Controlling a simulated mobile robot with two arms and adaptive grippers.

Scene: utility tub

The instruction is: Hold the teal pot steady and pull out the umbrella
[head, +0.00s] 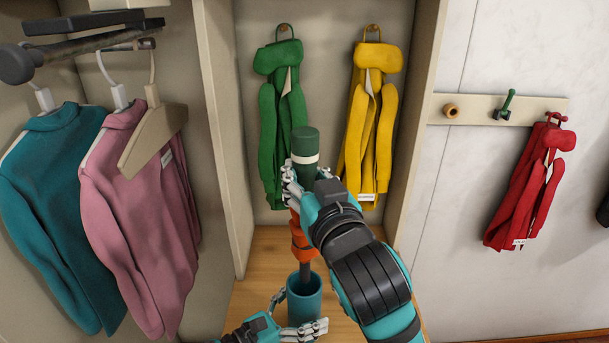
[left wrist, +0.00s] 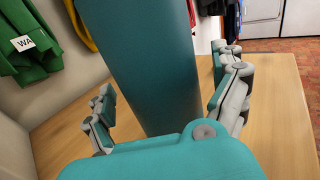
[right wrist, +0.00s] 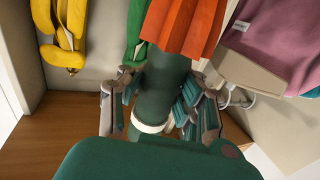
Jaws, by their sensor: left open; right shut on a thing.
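The umbrella has a dark green handle with a white band (head: 305,159), an orange folded part (head: 302,238) and a dark lower shaft. It stands roughly upright above the teal pot (head: 305,300). Its lower end reaches the pot's mouth in the head view; I cannot tell how deep it sits. My right gripper (head: 295,188) is shut on the umbrella's green handle, as the right wrist view (right wrist: 160,105) also shows. My left gripper (head: 293,317) is open, with its fingers on either side of the pot. The left wrist view shows the pot (left wrist: 155,60) between the spread fingers.
The pot stands on a wooden bench (head: 262,262) in a cubby with side walls. Green (head: 280,110) and yellow (head: 372,120) items hang on the back wall behind the umbrella. Teal (head: 50,200) and pink (head: 135,220) tops hang at left; a red item (head: 530,185) hangs at right.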

